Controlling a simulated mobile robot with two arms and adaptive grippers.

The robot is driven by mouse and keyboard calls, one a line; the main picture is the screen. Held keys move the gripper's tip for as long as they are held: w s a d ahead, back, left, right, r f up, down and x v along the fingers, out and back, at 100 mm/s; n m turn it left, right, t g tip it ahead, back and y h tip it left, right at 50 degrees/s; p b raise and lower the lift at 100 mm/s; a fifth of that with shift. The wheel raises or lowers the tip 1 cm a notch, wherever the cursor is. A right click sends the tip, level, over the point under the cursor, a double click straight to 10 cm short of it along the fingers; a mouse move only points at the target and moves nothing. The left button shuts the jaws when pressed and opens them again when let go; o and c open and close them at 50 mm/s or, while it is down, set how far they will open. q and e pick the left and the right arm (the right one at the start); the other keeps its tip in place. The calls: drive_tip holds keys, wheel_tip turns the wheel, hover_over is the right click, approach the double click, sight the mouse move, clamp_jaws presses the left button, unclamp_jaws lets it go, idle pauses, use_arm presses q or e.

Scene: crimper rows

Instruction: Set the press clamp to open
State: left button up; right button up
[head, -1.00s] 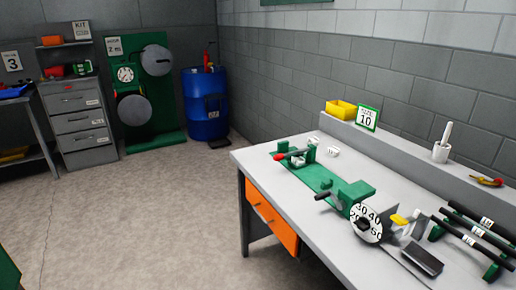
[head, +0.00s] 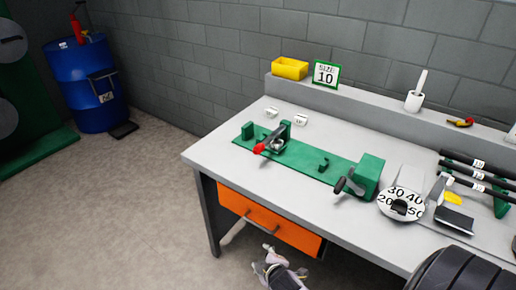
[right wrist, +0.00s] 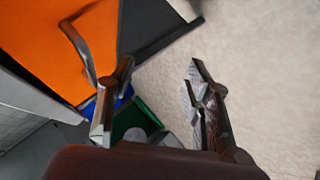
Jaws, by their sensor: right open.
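The press clamp (head: 275,143) is a dark metal lever mechanism with a red-tipped handle, near the left end of a green base (head: 305,159) on the bench. Its red tip (head: 260,149) points toward the front left and looks low over the base. A black crank sits by the green block at the base's right end. My right gripper (head: 268,262) is at the bottom of the head view, in front of the bench and well apart from the clamp. In the right wrist view the gripper (right wrist: 158,75) has its fingers spread and nothing between them. My left gripper is not in view.
The bench (head: 222,158) has an orange drawer front (head: 270,222) with handles, close to my right gripper. A dial (head: 401,203) and a rack of black rods (head: 470,172) stand on the right. A yellow bin (head: 289,68) and a size card (head: 326,73) are on the back ledge.

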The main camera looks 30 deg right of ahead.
drive_tip(key=w+d+r+n+t+h, duration=0.1)
drive_tip(key=w+d+r+t+h, duration=0.15)
drive_tip(key=r, duration=0.75)
drive_tip(key=w+d+r+n+t+h, duration=0.15)
drive_tip(key=d+r, duration=0.25)
drive_tip(key=r, duration=0.5)
drive_tip(key=n+t, duration=0.2)
drive_tip(key=n, duration=0.2)
approach(261, 152)
drive_tip(key=x, duration=1.2)
drive_tip(key=shift+w+r, duration=0.1)
clamp_jaws()
